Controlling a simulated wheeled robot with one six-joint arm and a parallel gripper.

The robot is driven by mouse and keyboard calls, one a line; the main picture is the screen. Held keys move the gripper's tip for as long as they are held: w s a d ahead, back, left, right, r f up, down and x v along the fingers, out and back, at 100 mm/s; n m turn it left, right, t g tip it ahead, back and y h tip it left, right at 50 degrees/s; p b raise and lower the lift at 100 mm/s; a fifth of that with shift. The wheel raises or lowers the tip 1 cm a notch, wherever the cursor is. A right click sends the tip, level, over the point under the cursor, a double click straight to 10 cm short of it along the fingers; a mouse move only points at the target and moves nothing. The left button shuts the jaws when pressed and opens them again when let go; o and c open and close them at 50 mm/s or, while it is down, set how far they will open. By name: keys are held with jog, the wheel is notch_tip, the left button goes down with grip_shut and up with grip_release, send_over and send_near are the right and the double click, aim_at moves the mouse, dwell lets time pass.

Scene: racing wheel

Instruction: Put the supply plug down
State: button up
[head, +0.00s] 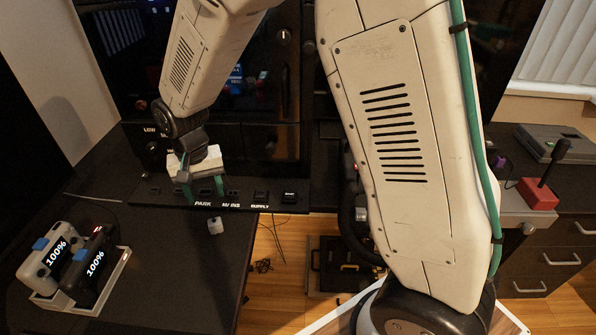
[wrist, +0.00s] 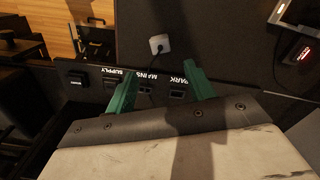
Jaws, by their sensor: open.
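A small white plug (head: 214,226) lies on the dark desk in front of the socket panel. It also shows in the wrist view (wrist: 160,44), with a short dark cable or prong at its lower side. No label on it is readable, so I cannot confirm it is the supply plug. My gripper (head: 205,190) has green fingers, spread apart over the panel near the PARK and MAINS labels. In the wrist view my gripper (wrist: 160,88) is open, with nothing between its fingers. The plug is apart from the fingers, beyond their tips.
The socket strip (head: 175,195) carries PARK, MAINS and SUPPLY labels. A white tray (head: 60,300) with two battery packs marked 100% stands at the left. A red joystick box (head: 538,193) is on the right cabinet. Open desk surface surrounds the plug.

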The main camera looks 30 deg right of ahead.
jog(key=s+d+r, duration=1)
jog(key=d+r, duration=0.1)
jog(key=r, duration=0.3)
jog(key=s+d+r+n, duration=0.1)
jog(key=s+d+r, duration=0.1)
jog(key=s, duration=0.7)
jog(key=s+d+r+n+t, duration=0.1)
jog(key=s+d+r, duration=0.2)
jog(key=s, duration=0.6)
jog(key=shift+d, duration=1.2)
jog(key=shift+a, duration=0.1)
jog(key=shift+c, duration=0.4)
